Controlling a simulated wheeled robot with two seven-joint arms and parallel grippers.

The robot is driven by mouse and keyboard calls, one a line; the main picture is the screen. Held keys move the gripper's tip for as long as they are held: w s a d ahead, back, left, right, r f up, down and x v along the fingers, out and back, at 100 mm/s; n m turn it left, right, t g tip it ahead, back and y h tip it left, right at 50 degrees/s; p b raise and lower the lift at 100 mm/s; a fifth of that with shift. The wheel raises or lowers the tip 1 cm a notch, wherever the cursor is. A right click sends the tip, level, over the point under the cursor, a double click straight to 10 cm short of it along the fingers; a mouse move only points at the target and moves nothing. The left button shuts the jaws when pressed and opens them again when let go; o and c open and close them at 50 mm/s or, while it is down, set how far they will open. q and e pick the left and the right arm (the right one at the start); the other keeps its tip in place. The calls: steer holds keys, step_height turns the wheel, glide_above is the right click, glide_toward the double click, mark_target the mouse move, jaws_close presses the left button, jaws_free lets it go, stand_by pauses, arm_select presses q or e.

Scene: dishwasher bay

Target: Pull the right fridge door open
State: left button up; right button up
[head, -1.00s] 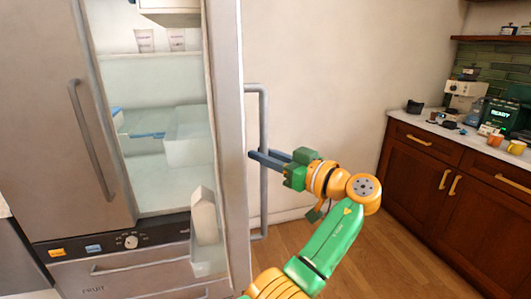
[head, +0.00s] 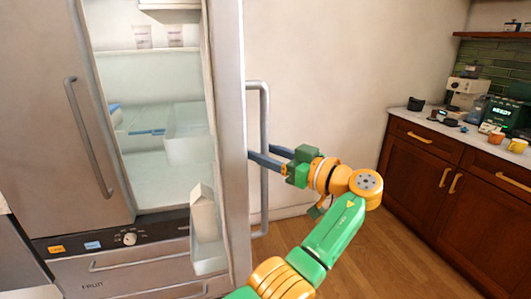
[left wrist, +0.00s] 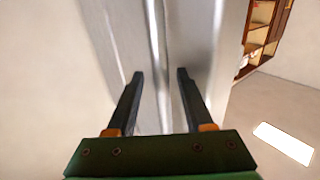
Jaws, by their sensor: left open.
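The right fridge door (head: 233,140) stands swung open toward me, seen nearly edge-on. Its long vertical grey handle (head: 264,205) is on the outer face, to the right of the door edge. My left gripper (head: 260,151) is at the handle's middle height, with its two dark fingers apart. One finger crosses in front of the handle and the other reaches its far side, so the handle appears to lie between them. In the left wrist view the fingers (left wrist: 160,75) are apart, with a bright vertical bar between them. My right gripper is not in view.
The left fridge door (head: 45,130) is shut. The open fridge shows shelves, a clear drawer (head: 188,135) and a white carton (head: 204,215) in the door. A wooden counter (head: 440,185) with a coffee machine and cups stands at right. Wooden floor between is clear.

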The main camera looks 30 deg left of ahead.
arm_select(q)
steer(key=d, duration=0.7)
steer(key=shift+s, duration=0.4)
